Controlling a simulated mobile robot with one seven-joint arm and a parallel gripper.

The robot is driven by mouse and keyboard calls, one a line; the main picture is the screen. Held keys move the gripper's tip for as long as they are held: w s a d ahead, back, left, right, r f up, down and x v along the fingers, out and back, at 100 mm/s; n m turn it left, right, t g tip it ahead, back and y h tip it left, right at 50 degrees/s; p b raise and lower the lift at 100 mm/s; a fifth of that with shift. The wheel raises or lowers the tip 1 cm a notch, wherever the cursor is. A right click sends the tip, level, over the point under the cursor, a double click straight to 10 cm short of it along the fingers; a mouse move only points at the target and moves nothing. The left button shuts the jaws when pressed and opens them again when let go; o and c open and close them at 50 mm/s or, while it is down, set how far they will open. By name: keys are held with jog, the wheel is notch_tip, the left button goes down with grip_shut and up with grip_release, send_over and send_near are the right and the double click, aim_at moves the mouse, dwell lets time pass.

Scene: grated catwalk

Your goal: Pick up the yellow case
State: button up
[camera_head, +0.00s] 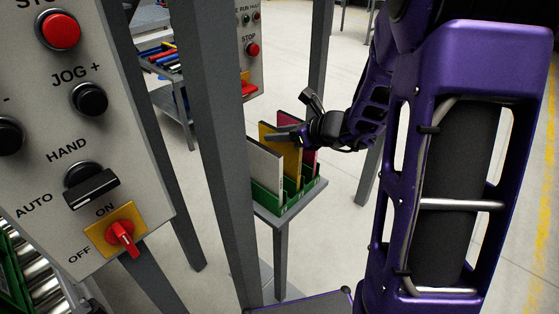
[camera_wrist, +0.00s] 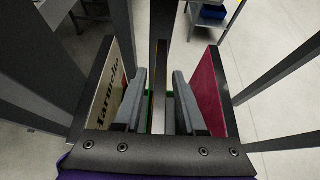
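The yellow case (camera_head: 289,155) stands upright in the green rack (camera_head: 268,202), between a pale case (camera_head: 265,166) and a pink-red case (camera_head: 311,157). My gripper (camera_head: 296,118) is at the top of the yellow case in the head view, its fingers spread and partly covering the case. In the wrist view my gripper (camera_wrist: 160,100) is open, with a gap between its two grey fingers. The pale case with dark lettering (camera_wrist: 112,95) is left of the fingers and the pink-red case (camera_wrist: 210,90) is right. A narrow dark, brownish edge shows between the fingers; I cannot tell contact.
The rack sits on a small grey table (camera_head: 290,208). A grey post (camera_head: 215,130) stands left of it, and a control panel (camera_head: 75,120) with buttons fills the left. Another table with coloured items (camera_head: 160,55) stands behind. Open floor (camera_head: 345,185) lies right of the rack.

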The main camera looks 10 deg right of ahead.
grip_shut()
dwell(1.2)
